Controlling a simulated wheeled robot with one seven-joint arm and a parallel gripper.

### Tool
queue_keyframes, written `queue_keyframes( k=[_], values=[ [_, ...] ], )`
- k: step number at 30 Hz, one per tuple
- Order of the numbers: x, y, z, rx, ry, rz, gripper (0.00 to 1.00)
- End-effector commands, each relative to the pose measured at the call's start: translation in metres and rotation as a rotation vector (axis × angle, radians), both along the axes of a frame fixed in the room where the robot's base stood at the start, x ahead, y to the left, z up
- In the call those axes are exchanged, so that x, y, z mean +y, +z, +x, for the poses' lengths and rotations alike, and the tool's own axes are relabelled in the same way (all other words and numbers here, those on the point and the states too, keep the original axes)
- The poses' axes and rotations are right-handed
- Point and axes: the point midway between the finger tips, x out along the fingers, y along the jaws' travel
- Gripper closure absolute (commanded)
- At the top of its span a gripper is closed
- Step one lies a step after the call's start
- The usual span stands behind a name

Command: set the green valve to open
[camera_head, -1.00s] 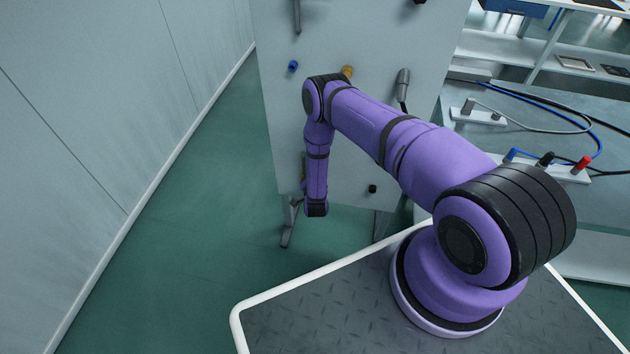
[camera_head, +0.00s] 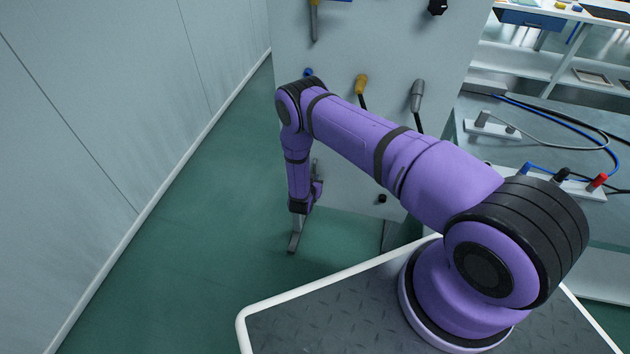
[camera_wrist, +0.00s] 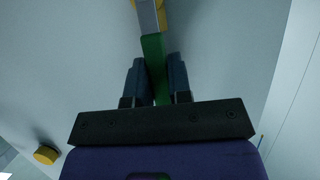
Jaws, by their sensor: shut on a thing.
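The green valve's lever (camera_wrist: 153,48) shows in the wrist view as a narrow green bar. It runs between the two dark fingers of my gripper (camera_wrist: 157,68), which are shut on it. A grey piece (camera_wrist: 147,14) joins the green bar's far end, with yellow behind it at the picture's top edge. In the head view my arm hides the green valve and my fingers.
A bench with cables (camera_head: 560,120) stands at right. Green floor (camera_head: 190,230) is clear at left.

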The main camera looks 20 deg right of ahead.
Motion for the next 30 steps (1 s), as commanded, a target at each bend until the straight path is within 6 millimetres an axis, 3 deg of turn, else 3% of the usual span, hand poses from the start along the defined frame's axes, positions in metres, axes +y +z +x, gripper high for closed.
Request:
queue_keyframes(
  k=[16, 17, 19, 30],
  values=[
    [0.0016, -0.0008, 0.0004, 0.015, 0.001, -0.019, 1.00],
    [0.0016, -0.0008, 0.0004, 0.015, 0.001, -0.019, 0.74],
    [0.0015, -0.0007, 0.0005, 0.015, 0.001, -0.018, 0.58],
    [0.0034, 0.0010, -0.0018, 0.014, 0.001, -0.018, 0.55]
  ],
)
